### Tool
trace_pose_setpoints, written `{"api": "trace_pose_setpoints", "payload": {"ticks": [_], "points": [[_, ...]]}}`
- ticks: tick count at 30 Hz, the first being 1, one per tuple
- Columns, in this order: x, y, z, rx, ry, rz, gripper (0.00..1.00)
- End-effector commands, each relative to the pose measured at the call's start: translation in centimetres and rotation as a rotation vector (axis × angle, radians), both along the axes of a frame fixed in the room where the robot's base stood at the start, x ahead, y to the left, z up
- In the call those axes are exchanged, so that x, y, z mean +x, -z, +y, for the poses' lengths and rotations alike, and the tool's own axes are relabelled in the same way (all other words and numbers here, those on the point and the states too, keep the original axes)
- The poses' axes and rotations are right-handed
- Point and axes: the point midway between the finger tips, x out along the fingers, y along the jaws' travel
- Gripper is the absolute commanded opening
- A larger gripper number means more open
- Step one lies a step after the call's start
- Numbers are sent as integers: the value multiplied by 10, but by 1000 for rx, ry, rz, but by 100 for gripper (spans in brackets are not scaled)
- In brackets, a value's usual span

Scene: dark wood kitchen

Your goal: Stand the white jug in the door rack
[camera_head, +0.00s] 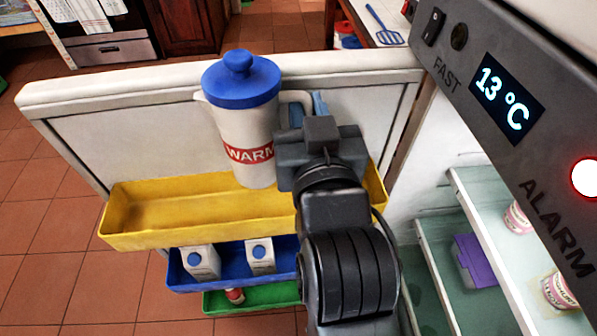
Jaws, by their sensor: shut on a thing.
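The white jug (243,120) has a blue lid and a red band reading "WARM". It is upright at the yellow door rack (150,231), with its lower end over or inside the rack; I cannot tell whether its base touches the rack floor. My gripper (296,118) is shut on the jug at its handle side, on the right. The fingers are mostly hidden behind my wrist. The yellow rack is the top one on the open fridge door (120,125), and its left part is empty.
Below are a blue rack (228,283) with two cartons (201,263) and a green rack (262,299). The fridge shelves (440,270) at right hold tubs and a purple-lidded box (474,260). The control panel (510,110) fills the upper right.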

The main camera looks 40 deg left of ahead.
Motion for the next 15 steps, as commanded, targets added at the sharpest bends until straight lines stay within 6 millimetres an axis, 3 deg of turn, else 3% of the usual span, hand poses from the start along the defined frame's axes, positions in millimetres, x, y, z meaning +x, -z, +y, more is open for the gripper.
{"api": "trace_pose_setpoints", "payload": {"ticks": [7, 15], "points": [[-1, 54, 1, 3, -2, 1, 0], [0, 79, 1, 7, -2, -1, 0]]}}
